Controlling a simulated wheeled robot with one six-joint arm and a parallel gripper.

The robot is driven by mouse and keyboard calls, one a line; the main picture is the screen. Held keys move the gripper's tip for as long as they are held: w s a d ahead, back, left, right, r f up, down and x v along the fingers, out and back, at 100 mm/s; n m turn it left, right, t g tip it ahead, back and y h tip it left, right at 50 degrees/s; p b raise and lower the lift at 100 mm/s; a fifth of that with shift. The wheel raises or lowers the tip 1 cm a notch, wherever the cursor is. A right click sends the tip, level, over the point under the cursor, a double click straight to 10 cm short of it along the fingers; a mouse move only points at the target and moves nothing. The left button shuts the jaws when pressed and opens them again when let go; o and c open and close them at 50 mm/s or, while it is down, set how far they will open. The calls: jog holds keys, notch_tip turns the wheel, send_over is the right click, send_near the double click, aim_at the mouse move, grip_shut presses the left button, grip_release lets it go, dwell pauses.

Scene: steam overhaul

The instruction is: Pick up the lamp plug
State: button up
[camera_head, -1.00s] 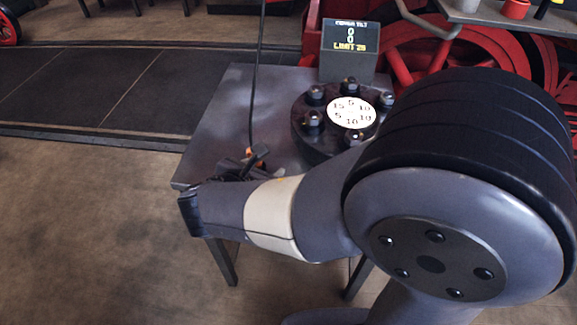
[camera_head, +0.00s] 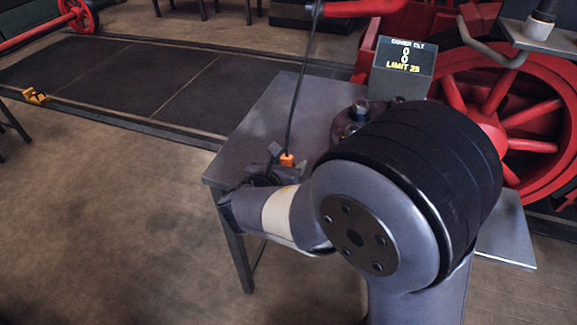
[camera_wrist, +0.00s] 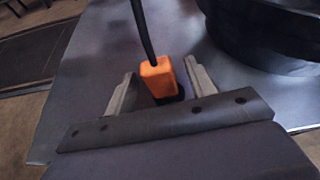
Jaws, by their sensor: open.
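The lamp plug is a small orange block (camera_head: 287,159) with a black cord rising from its top. It stands over the left part of the grey table (camera_head: 265,115). The plug also shows in the wrist view (camera_wrist: 158,78), between the two grey fingers of my gripper (camera_wrist: 161,76). The fingers are open, one on each side, with a visible gap on the left and a narrower one on the right. My gripper (camera_head: 276,165) is partly hidden by my arm in the head view. The plug's lower end is dark and hard to make out.
A round black bolted flange (camera_head: 348,122) stands on the table right of the plug, partly behind my arm. A small display (camera_head: 402,68) stands behind it. A red spoked wheel (camera_head: 515,120) is at the right. Open floor lies left of the table.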

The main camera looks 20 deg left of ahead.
jog(key=shift+x, duration=1.45)
jog(key=shift+s, duration=0.1)
jog(key=shift+c, duration=0.4)
grip_shut()
